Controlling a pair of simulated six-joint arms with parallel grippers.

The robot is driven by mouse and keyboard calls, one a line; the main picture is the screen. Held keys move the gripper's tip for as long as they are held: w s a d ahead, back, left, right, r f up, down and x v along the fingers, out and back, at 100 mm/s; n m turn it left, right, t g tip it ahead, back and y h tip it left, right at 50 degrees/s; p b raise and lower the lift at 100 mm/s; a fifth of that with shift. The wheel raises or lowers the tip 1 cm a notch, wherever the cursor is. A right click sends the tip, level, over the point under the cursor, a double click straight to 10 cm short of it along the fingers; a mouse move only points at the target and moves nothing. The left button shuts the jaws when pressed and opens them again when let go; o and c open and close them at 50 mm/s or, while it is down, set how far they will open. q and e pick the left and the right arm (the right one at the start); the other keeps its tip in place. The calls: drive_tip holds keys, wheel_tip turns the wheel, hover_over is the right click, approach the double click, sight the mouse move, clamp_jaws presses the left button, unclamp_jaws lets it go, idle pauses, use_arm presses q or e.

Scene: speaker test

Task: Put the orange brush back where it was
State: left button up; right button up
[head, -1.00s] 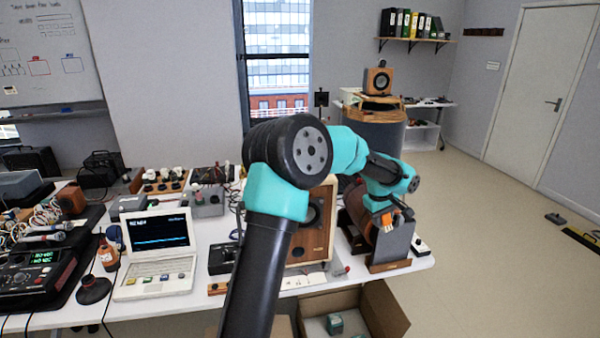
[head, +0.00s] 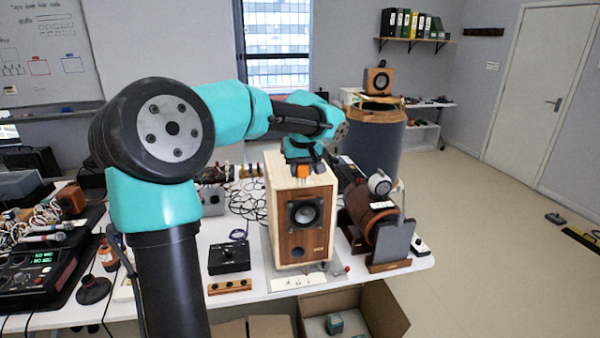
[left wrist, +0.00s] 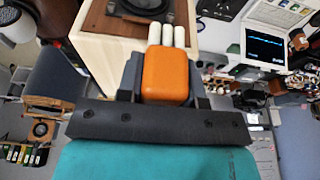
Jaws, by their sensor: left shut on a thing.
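The orange brush (head: 299,166) is in my left gripper (head: 301,158), at the top of the wooden speaker box (head: 288,240). The left wrist view shows the brush's orange body (left wrist: 168,76) between the dark fingers of that gripper (left wrist: 167,72), with several white tufts pointing away from the wrist. The speaker (left wrist: 98,45) shows behind the brush there, with its brown front and dark cone. I cannot tell whether the brush touches the speaker's top. My right gripper is not in view.
A wooden cylinder in a dark stand (head: 375,232) is right of the speaker. A black box with a knob (head: 229,258) is on its left. Cables lie behind. An open cardboard box (head: 372,310) is below the table's front edge (head: 255,292).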

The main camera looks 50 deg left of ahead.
use_arm(q)
drive_tip(key=w+a, duration=0.3)
drive_tip(key=a, duration=0.1)
drive_tip(key=w+a+f, duration=0.1)
drive_tip(key=w+a, duration=0.6)
drive_tip(key=shift+w+a+f, duration=0.1)
drive_tip(key=shift+a+f, duration=0.15)
drive_tip(key=shift+a, duration=0.05)
drive_tip(key=shift+w, duration=0.1)
drive_tip(key=shift+w+a, duration=0.1)
drive_tip(key=shift+a, duration=0.1)
drive_tip(key=shift+f, duration=1.75)
drive_tip(key=o, duration=0.9)
drive_tip(key=shift+f, duration=0.1)
drive_tip(key=shift+o, duration=0.2)
